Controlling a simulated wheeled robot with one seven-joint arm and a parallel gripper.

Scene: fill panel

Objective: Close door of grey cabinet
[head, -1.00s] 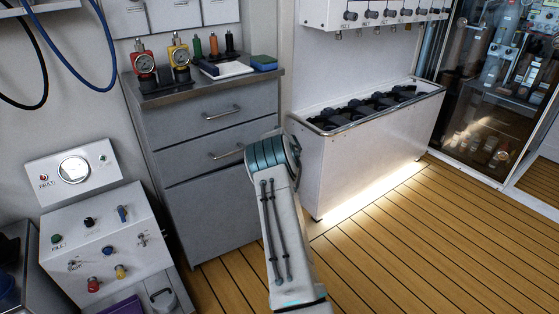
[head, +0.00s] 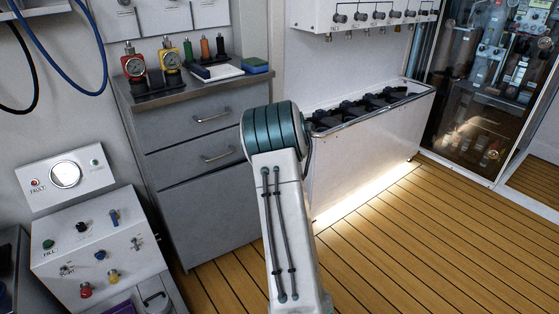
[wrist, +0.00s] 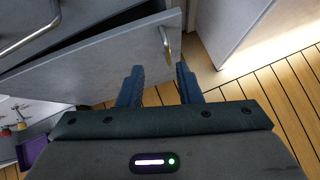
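The grey cabinet (head: 196,130) stands at the left centre in the head view, with two drawers above a lower door (head: 208,215). In the wrist view, the door (wrist: 92,68) stands a little ajar, with a dark gap along its top edge. Its metal handle (wrist: 166,42) is near the door's right end. My gripper (wrist: 158,75) is open and empty. Its blue fingers are just below the handle in the picture and seem apart from it. In the head view my arm hides the cabinet's right side, and the gripper is out of sight.
A white control panel box (head: 100,255) stands close to the cabinet's left. A white bench unit (head: 365,150) stands to the right. Gauges and small items sit on the cabinet top. The wooden floor (head: 410,250) at right is clear.

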